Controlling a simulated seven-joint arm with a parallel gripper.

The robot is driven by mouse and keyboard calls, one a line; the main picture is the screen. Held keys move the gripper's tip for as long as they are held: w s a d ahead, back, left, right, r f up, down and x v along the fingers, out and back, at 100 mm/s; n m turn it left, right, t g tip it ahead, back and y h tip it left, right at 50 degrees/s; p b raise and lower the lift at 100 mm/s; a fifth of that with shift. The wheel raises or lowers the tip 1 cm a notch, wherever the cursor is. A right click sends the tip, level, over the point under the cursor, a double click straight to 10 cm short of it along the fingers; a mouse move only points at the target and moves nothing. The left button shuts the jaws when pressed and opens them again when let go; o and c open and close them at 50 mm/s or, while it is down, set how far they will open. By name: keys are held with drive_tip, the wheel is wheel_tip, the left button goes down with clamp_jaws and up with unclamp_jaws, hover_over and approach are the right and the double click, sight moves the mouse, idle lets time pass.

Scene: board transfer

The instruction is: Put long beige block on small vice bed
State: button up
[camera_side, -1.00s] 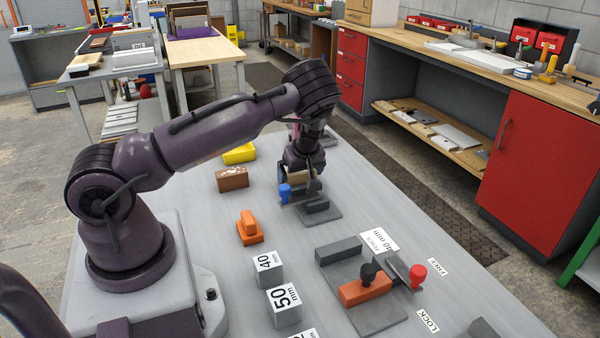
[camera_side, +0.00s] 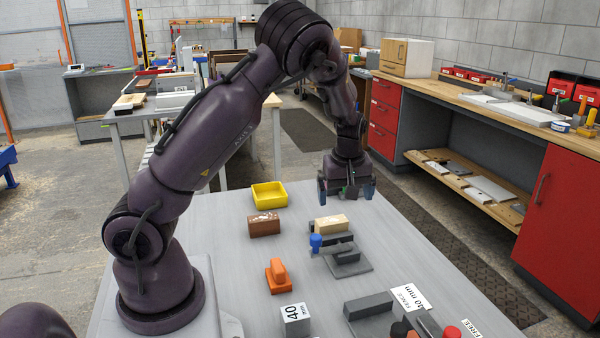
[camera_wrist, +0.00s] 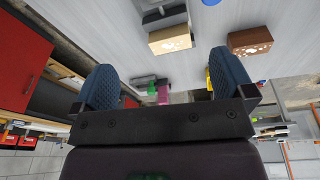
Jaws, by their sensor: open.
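The long beige block (camera_side: 332,224) lies flat at the far end of the small vice (camera_side: 352,262), close behind its grey jaws and blue knob (camera_side: 316,241). What lies directly beneath the block is hidden, so I cannot tell if it rests fully on the bed. The wrist view also shows the block (camera_wrist: 170,41) beside the grey vice (camera_wrist: 163,14). My gripper (camera_side: 346,190) is open and empty, raised above and beyond the block, pointing down. Its two fingers are wide apart in the wrist view (camera_wrist: 165,86).
A brown block (camera_side: 264,224), a yellow tray (camera_side: 269,194) and an orange piece (camera_side: 277,277) stand left of the vice. The table's far right edge is close to my gripper.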

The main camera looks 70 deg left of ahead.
drive_tip(key=s+d+r+m+t+h, duration=0.25)
drive_tip(key=s+d+r+m, duration=0.2)
drive_tip(key=d+r, duration=0.4)
drive_tip(key=s+d+r+m+t, duration=0.2)
drive_tip(key=s+d+r+m, duration=0.7)
drive_tip(key=s, duration=0.5)
drive_tip(key=d+m, duration=0.2)
drive_tip(key=shift+m, duration=0.35)
drive_tip(key=shift+r+y, duration=0.15)
drive_tip(key=shift+y, duration=0.1)
